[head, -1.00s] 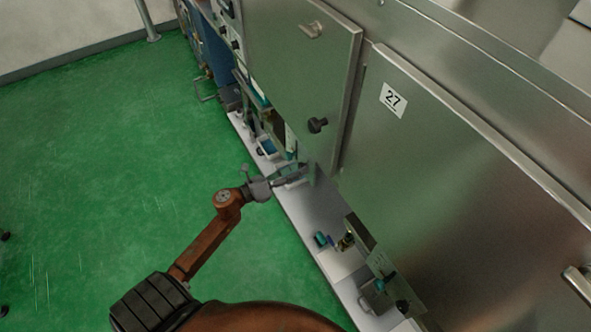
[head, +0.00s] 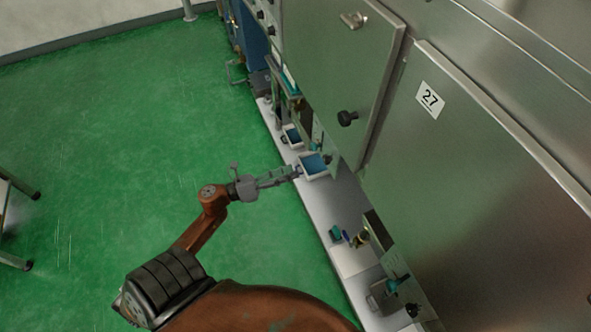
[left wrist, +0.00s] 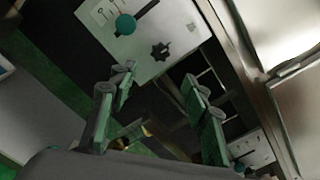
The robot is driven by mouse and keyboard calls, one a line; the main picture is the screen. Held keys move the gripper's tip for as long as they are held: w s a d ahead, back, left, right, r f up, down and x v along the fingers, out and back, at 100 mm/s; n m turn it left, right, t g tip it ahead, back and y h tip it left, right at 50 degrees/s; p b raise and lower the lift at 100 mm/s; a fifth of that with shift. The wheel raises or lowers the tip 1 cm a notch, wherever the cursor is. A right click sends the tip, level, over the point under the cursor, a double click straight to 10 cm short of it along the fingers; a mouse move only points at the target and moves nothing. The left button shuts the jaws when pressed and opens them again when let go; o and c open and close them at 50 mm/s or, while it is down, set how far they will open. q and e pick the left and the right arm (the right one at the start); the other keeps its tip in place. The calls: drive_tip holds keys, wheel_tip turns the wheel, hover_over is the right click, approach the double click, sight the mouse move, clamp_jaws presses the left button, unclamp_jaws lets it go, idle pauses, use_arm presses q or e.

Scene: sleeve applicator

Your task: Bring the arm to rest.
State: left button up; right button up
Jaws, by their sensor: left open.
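My left arm, orange-brown with a black ribbed joint, comes in from the lower left in the head view. Its gripper (head: 277,177) is open beside the white shelf at the foot of the steel machine. The fingertips are close to a white tray with blue contents (head: 312,168); I cannot tell whether they touch it. In the left wrist view the two fingers (left wrist: 160,105) stand apart with nothing between them. A pale panel with a teal knob (left wrist: 126,24) is beyond them. My right gripper is not in view.
Small teal and dark parts (head: 337,234) lie on the shelf (head: 318,205). Green floor (head: 110,140) is open at left, with a stand's legs at the edge.

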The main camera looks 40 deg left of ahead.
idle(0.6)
